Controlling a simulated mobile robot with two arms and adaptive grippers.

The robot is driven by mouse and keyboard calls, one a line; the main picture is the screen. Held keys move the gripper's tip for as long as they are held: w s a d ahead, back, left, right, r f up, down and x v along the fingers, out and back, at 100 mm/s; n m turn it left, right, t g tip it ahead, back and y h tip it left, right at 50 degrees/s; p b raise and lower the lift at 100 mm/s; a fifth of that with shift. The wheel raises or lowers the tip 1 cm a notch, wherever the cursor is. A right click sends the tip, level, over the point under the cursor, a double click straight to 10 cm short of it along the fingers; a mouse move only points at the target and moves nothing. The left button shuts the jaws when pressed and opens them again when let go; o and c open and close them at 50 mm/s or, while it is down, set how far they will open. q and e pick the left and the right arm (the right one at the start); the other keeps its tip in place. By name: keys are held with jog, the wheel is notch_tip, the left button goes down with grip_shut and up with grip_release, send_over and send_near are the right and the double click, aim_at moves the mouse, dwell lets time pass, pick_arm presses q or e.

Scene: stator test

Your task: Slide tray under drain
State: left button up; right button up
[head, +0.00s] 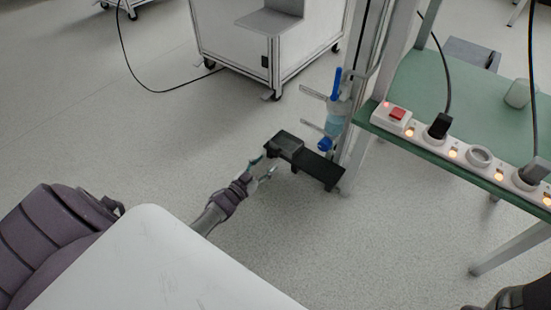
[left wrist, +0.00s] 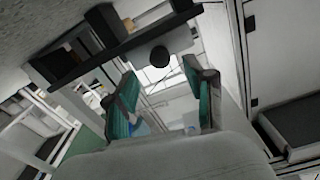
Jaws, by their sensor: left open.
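A small dark grey tray (head: 285,143) sits at the left end of a low black shelf (head: 318,168) in the head view. The drain is a clear vessel with blue parts (head: 336,112); its blue lower outlet (head: 325,144) is above the shelf, right of the tray. My left gripper (head: 264,166) is open and empty, just left of and in front of the tray. In the left wrist view, its teal fingers (left wrist: 159,74) are spread below a grey face with a round black knob (left wrist: 159,56), seemingly the tray's. Contact cannot be told.
A metal post (head: 365,90) stands right behind the shelf. A green bench (head: 450,95) with a lit power strip (head: 455,150) is at the right. A white wheeled cabinet (head: 240,45) stands behind. The floor left of the shelf is clear.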

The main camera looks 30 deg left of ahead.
aim_at(274, 155)
pick_arm(q)
jog(key=w+b, duration=0.1)
jog(key=w, duration=0.1)
jog(key=w+b, duration=0.1)
jog(key=w, duration=0.1)
jog(key=shift+w+d+f, duration=0.2)
jog(key=shift+w, duration=0.1)
jog(key=shift+w+r, duration=0.2)
jog(key=shift+w, duration=0.45)
grip_shut()
